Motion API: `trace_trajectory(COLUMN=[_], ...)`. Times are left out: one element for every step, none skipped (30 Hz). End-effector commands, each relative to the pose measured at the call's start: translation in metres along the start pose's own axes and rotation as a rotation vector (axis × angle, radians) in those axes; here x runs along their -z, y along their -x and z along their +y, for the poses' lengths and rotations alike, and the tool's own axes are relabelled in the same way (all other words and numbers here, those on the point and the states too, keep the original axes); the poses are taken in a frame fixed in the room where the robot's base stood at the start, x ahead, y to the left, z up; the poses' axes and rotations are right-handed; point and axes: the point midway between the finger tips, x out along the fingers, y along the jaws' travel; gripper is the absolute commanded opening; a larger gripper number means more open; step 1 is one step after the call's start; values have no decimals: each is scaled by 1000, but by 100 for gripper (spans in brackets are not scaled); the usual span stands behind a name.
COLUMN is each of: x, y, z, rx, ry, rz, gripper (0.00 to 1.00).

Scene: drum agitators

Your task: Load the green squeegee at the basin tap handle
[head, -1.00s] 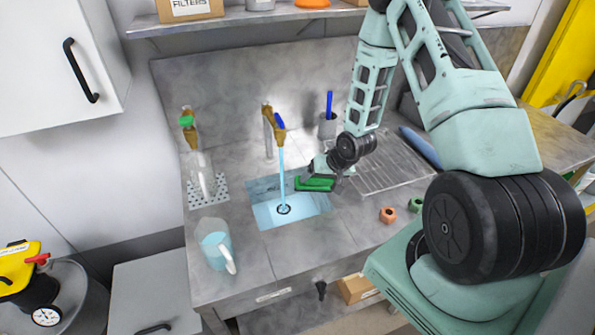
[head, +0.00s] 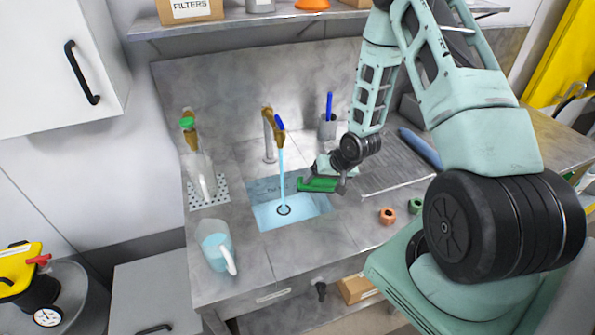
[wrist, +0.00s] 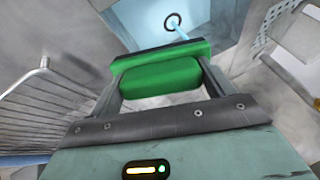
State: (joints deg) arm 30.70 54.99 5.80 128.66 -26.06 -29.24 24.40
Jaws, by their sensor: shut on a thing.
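My gripper (head: 334,176) is shut on the green squeegee (head: 317,185) and holds it by the right rim of the basin (head: 312,203). In the wrist view the green squeegee (wrist: 158,75) lies crosswise between the two fingers, with a dark strip along its far edge. The basin tap has a brass body with a blue handle (head: 280,122). It stands behind the basin, to the left of my gripper, and a blue stream of water runs from it to the drain (head: 284,210). The squeegee is apart from the tap handle.
A ribbed drainboard (head: 400,160) lies right of the basin. A cup with a blue brush (head: 328,118) stands behind my gripper. A second tap with a green handle (head: 187,123) and a pitcher (head: 216,250) are at left. Two small nuts (head: 388,215) lie at the front right.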

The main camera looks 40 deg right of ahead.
Motion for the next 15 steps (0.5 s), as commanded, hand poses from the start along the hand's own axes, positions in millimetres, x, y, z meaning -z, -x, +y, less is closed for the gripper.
trace_trajectory(x=[-1, -2, -3, -4, -5, -6, -7, -8, -9, -10, -11, -12, -12, -13, -14], y=[8, 10, 14, 16, 19, 22, 25, 28, 31, 34, 36, 39, 41, 43, 45], z=[1, 1, 2, 3, 3, 4, 5, 6, 6, 7, 8, 9, 9, 10, 10], rx=[-1, -1, -1, -1, 0, 0, 0, 0, 0, 0, 0, 0, 0, 0, 0], ry=[-2, -2, -2, -2, -1, -1, -1, -1, -1, -1, -1, -1, -1, -1, -1], rz=[-1, -1, -1, -1, -2, -1, -1, -1, -2, -2, -2, -1, -1, -1, -1], gripper=[52, 52, 52, 52, 52, 52, 52, 52, 52, 52, 52, 52, 52, 52, 52])
